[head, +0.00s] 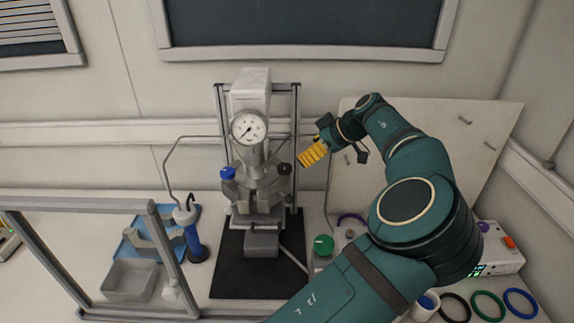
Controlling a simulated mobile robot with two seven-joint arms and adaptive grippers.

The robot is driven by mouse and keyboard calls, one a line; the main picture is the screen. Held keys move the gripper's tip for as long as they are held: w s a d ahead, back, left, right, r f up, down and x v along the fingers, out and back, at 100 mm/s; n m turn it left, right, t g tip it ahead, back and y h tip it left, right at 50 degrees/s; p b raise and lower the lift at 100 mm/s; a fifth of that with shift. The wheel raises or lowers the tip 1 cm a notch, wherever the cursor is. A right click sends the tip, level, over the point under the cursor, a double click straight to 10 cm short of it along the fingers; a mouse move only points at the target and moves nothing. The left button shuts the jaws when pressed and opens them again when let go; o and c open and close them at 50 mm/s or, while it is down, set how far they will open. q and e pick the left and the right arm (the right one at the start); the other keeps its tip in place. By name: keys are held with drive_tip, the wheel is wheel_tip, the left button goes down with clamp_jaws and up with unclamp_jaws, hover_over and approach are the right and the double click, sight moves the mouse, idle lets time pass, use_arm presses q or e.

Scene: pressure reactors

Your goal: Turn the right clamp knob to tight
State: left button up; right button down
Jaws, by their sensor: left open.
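The reactor (252,100) stands in a metal frame at the middle of the head view, with a round pressure gauge (249,127) on its front. A dark clamp knob (284,168) shows on the reactor's right side, and a blue knob (227,173) on its left. My left gripper (314,153) is open, just right of the dark knob and slightly higher in the picture. Its yellow ribbed finger pad faces the reactor. I see no contact with the knob. The knob's turn position is too small to tell. My right gripper is not in view.
My arm covers much of the right side. A pale board (480,125) leans behind it. A green-capped item (323,245) stands right of the black mat (230,285). A grey bin (131,280), blue tray (190,215) and metal frame (75,200) are left; coloured rings (520,303) lie right.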

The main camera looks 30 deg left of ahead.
sight(286, 167)
use_arm(q)
drive_tip(key=x, duration=1.1)
drive_tip(key=shift+w+a+f+p, duration=0.1)
drive_tip(key=shift+w+f+p, duration=0.1)
drive_tip(key=shift+p, duration=0.1)
drive_tip(key=shift+r, duration=0.1)
drive_tip(key=c, duration=1.2)
